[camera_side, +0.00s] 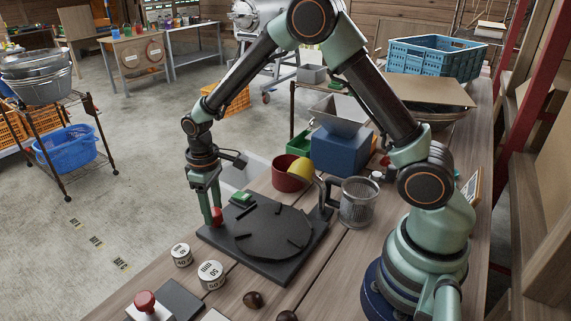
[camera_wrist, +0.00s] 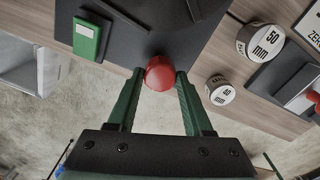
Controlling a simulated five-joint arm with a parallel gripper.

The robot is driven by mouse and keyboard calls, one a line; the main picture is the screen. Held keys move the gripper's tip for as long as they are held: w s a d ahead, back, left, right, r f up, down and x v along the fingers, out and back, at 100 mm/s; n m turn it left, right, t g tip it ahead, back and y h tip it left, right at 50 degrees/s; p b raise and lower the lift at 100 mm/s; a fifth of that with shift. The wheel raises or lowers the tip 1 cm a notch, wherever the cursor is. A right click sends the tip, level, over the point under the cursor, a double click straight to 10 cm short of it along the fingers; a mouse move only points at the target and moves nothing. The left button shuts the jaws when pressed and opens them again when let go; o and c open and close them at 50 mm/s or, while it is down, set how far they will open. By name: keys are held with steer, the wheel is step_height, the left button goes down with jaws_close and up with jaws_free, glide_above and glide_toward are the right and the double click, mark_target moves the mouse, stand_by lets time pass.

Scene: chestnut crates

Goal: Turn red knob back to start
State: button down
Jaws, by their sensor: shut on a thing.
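The red knob (camera_side: 217,216) sits at the left corner of a dark base plate (camera_side: 292,274) that carries a round dark disc (camera_side: 270,235). My gripper (camera_side: 211,212) points down over that corner, its fingers around the knob. In the wrist view the knob (camera_wrist: 160,73) lies between the tips of my gripper (camera_wrist: 160,82), which is shut on it. The knob's underside and any mark of its turn angle are hidden.
A green block (camera_side: 241,197) lies on the plate beside the disc. A red-topped button box (camera_side: 146,303) is at the front left.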

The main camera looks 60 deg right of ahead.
mark_target(213, 212)
steer(key=n, duration=0.4)
steer(key=shift+r+n, duration=0.1)
steer(key=shift+n, duration=0.3)
stand_by(0.4)
steer(key=shift+c, duration=1.5)
jaws_free()
step_height(213, 212, up, 12)
